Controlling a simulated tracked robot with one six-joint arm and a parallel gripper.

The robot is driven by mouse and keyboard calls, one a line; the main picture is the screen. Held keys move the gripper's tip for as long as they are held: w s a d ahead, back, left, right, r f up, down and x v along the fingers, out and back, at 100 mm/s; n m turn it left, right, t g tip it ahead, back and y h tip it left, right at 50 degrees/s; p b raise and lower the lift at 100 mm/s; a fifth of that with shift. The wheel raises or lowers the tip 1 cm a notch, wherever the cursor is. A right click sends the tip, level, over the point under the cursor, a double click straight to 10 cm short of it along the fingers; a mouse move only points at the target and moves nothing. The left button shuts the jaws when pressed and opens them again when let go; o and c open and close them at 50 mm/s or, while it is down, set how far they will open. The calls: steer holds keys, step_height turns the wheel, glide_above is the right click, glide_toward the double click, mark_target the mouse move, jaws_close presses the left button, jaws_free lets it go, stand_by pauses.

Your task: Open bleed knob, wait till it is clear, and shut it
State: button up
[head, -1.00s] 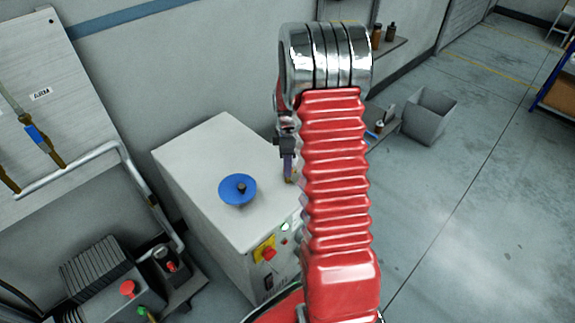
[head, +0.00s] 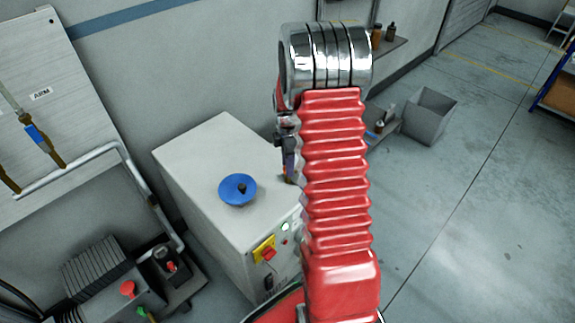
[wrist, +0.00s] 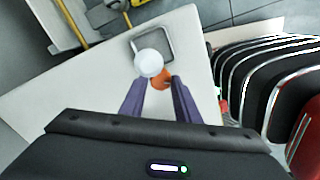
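In the wrist view an orange knob-like part (wrist: 161,80) sits beside a round white part (wrist: 149,63) above a pale surface. I take the orange part for the bleed knob, but no label on it can be read. My gripper (wrist: 159,82) has two purple fingers, spread apart, with the orange part near and between their tips. I cannot tell whether either finger touches it. In the head view my gripper (head: 289,165) is mostly hidden behind my red arm, beside the white cabinet (head: 190,160). The white part is hidden there.
A blue disc with a dark knob (head: 238,189) is on the cabinet top. A red and yellow switch (head: 267,251) is on its front. A grey bin (head: 430,115) stands behind at right. Open floor lies to the right.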

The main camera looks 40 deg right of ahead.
steer(key=o, duration=0.4)
steer(key=shift+c, duration=0.2)
step_height(320, 180, up, 14)
steer(key=shift+f, duration=0.15)
stand_by(0.3)
stand_by(0.6)
